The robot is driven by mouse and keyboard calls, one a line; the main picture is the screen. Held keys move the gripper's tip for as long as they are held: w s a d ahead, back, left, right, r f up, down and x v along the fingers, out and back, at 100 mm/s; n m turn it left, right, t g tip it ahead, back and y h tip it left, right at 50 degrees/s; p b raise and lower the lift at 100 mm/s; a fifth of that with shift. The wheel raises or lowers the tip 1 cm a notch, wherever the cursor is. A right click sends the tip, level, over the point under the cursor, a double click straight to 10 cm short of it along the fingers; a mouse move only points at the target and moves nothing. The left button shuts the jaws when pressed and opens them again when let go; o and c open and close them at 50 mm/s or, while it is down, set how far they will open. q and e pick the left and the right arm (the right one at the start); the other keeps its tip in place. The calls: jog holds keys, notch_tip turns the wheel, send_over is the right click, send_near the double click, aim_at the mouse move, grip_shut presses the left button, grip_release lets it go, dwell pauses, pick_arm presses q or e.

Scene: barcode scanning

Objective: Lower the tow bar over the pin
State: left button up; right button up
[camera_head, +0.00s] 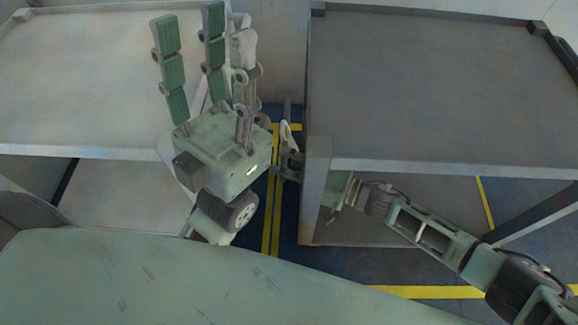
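My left gripper (207,30) is in front of the light grey cart at left. Its jointed green-padded fingers point up, stand apart and hold nothing. In the gap between the two carts is a narrow upright metal piece with a pale loop-like part (287,135); it may be the tow bar, but I cannot tell for sure. Dark grey jointed parts (288,167) sit just below it, against the right cart's corner. My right arm reaches in from the right below the right cart's top, and its wrist end goes behind the corner panel. My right gripper is mostly hidden there. I cannot make out the pin.
The light grey cart (85,60) stands at left and the darker grey cart (440,85) at right, both with raised rims and bare tops. A narrow gap of blue floor with yellow lines (271,215) runs between them. The right cart's corner panel (316,190) blocks the view.

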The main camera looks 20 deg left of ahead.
jog(key=shift+d+f, duration=0.1)
jog(key=shift+d, duration=0.1)
jog(key=s+d+r, duration=0.1)
jog(key=d, duration=1)
jog(key=shift+s+d, duration=0.15)
jog(key=shift+d, duration=0.2)
jog(key=shift+c, duration=0.3)
